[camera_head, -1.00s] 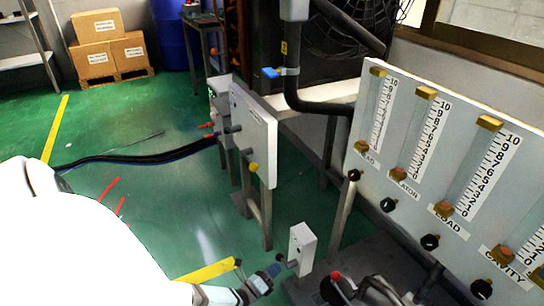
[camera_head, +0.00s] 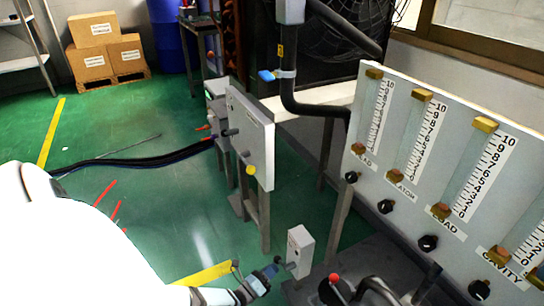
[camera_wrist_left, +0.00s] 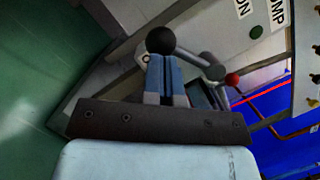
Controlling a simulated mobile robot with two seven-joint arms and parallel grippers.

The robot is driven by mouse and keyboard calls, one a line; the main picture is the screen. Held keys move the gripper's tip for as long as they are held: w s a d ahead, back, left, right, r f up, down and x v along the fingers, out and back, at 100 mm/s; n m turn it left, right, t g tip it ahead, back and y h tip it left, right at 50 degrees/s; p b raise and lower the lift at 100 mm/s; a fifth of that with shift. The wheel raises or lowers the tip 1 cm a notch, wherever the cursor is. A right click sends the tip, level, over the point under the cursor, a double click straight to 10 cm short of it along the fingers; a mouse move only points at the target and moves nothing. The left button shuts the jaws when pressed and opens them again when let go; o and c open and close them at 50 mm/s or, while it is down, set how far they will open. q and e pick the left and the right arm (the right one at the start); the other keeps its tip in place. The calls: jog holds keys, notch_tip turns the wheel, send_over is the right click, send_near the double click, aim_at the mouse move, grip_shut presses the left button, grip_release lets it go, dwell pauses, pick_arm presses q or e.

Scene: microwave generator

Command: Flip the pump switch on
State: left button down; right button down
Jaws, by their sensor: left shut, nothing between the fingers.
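The pump switch is a small light grey box (camera_head: 300,251) on a stand, low in the middle of the head view. In the left wrist view its pale face (camera_wrist_left: 240,50) carries a green dot and the words ON and PUMP. A grey lever (camera_wrist_left: 203,64) with a black ball (camera_wrist_left: 161,40) sticks out from it. My left gripper (camera_head: 276,268) is beside the box, on its left. Its blue fingers (camera_wrist_left: 163,72) are shut and empty, with their tips right at the black ball; I cannot tell whether they touch it. My right gripper is not in view.
A gauge panel (camera_head: 400,205) with several black knobs stands to the right. A red-tipped lever (camera_head: 334,278) is just right of the switch box. A grey panel (camera_head: 252,135) on a stand rises behind. Green floor is open on the left.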

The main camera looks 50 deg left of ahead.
pick_arm(q)
jog(key=shift+a+r+m, duration=0.1)
jog(key=shift+m, duration=0.2)
jog(key=r+m, duration=0.1)
jog(key=a+r+m+h+p, duration=0.1)
jog(key=r, duration=0.1)
jog(key=w+a+r+m+h+p, duration=0.1)
jog(key=m, duration=0.1)
jog(key=shift+r+t, duration=0.3)
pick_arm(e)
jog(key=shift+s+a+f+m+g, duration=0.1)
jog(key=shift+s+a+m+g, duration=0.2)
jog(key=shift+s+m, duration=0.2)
pick_arm(q)
jog(key=shift+w+r, duration=0.1)
jog(key=shift+d, duration=0.1)
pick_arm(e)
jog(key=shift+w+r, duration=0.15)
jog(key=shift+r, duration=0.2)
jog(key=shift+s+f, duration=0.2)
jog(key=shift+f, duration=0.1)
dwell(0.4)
